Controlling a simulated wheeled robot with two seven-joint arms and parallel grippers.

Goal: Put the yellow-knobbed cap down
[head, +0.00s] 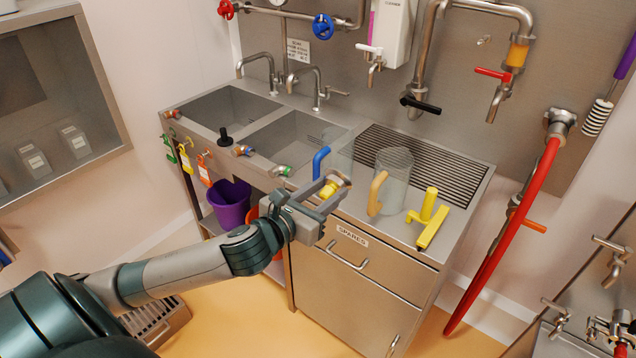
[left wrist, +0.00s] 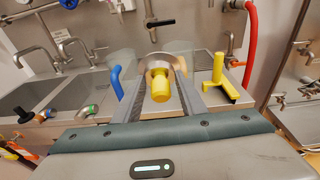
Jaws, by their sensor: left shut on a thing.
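The yellow-knobbed cap (head: 333,186) is held in my left gripper (head: 332,192), over the front edge of the steel counter. In the left wrist view the cap's yellow knob (left wrist: 160,88) points toward the camera, between the two fingers (left wrist: 160,84). A grey and tan rim shows behind the knob. The gripper is shut on the cap. I cannot tell how far the cap is above the counter. My right gripper is not in view.
A clear jug with a tan handle (head: 377,192) and a yellow T-shaped tool (head: 431,222) stand right of the gripper. A blue-handled clear jug (head: 320,160) is behind it. Two sinks (head: 285,138) lie left, and a ribbed drainboard (head: 440,160) at the back. Bare counter (head: 385,232) shows at the front.

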